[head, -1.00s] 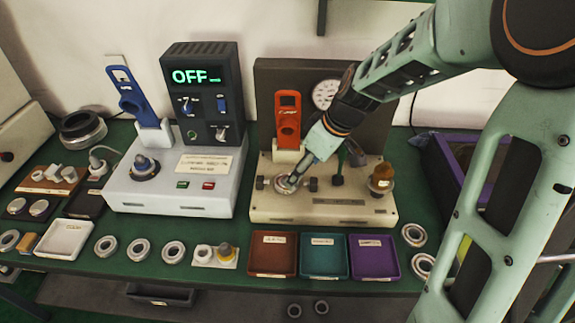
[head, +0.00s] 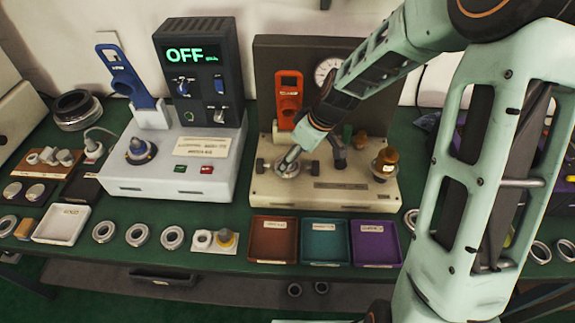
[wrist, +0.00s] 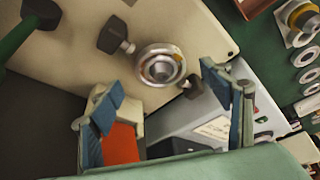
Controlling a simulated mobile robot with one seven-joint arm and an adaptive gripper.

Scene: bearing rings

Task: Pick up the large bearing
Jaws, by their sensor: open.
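A metal bearing ring (wrist: 160,65) sits in the fixture of the beige gauge stand (head: 325,188), between two dark clamp knobs. In the head view, my gripper (head: 291,157) is at this fixture and partly covers the ring. In the wrist view, my gripper (wrist: 165,100) is open, with its blue-padded fingers apart and nothing between them. The ring appears ahead of the fingers, and I cannot tell whether they touch it. A larger, dark-sided ring (head: 76,107) stands at the back left of the green bench, far from my gripper.
A red-orange handled tool (head: 289,95) stands close behind the fixture. The grey control box (head: 197,85) reads OFF. Brown (head: 273,240), teal (head: 326,241) and purple (head: 377,243) trays lie in front of the stand. Several smaller rings (head: 137,235) lie along the front left.

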